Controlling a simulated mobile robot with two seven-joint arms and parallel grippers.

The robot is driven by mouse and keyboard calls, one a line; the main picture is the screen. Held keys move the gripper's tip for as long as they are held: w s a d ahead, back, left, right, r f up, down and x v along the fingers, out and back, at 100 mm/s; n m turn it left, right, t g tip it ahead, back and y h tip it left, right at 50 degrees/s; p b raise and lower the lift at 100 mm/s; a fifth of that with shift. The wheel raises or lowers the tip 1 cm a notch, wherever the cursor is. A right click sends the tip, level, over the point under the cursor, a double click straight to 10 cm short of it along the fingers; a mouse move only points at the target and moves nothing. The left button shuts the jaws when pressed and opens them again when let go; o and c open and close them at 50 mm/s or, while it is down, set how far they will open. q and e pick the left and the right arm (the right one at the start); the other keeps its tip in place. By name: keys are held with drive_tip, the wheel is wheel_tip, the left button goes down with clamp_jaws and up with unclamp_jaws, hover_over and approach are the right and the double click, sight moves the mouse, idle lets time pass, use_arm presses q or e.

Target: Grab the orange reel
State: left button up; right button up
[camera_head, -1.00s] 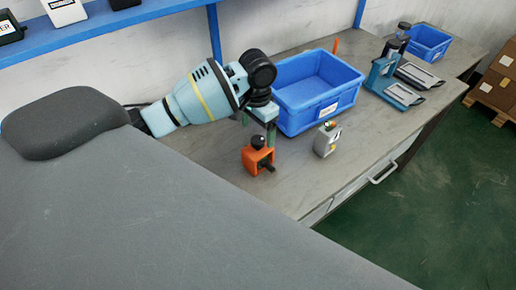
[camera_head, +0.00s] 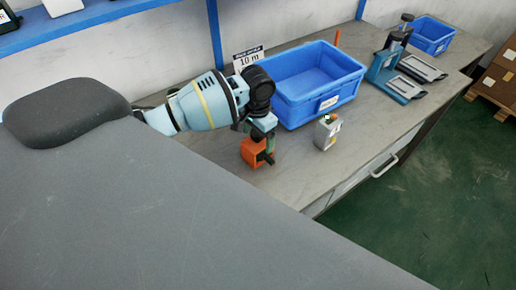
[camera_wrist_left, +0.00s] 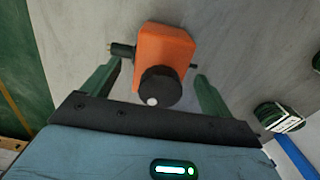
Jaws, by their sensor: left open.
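The orange reel (camera_head: 254,153) stands on the grey workbench (camera_head: 216,147), a small block with a black knob on it. My left gripper (camera_head: 260,139) is low over the reel, with its green fingers open. In the left wrist view the reel (camera_wrist_left: 166,44) shows beyond the open fingers (camera_wrist_left: 158,70), roughly centred between them. The black knob points towards the wrist camera, and a dark stub sticks out at the reel's left, close to the left finger. Whether the fingers touch the reel I cannot tell. My right gripper is not in view.
A small grey box with a coloured top (camera_head: 327,132) stands right of the reel. A blue bin (camera_head: 318,103) is behind it. Blue-and-grey devices (camera_head: 396,82) and a smaller blue bin (camera_head: 432,38) stand farther right. A blue shelf (camera_head: 90,24) runs along the wall.

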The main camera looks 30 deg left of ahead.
use_arm(q)
drive_tip(key=shift+f, duration=0.5)
drive_tip(key=c, duration=1.6)
drive_tip(key=shift+r, duration=0.1)
drive_tip(key=shift+r, duration=0.45)
drive_tip(key=r, duration=0.2)
drive_tip(key=shift+s+d+r, duration=0.1)
drive_tip(key=shift+d+r, duration=0.2)
drive_tip(key=shift+r, duration=0.1)
drive_tip(key=s+d, duration=0.2)
drive_tip(key=d, duration=0.2)
drive_tip(key=s+d+r, duration=0.1)
drive_tip(key=s+d, duration=0.1)
drive_tip(key=d, duration=0.3)
drive_tip(key=s+d, duration=0.2)
drive_tip(key=d, duration=0.3)
drive_tip(key=shift+s+r+p, duration=0.15)
drive_tip(key=shift+s+p, duration=0.05)
drive_tip(key=shift+p, duration=0.15)
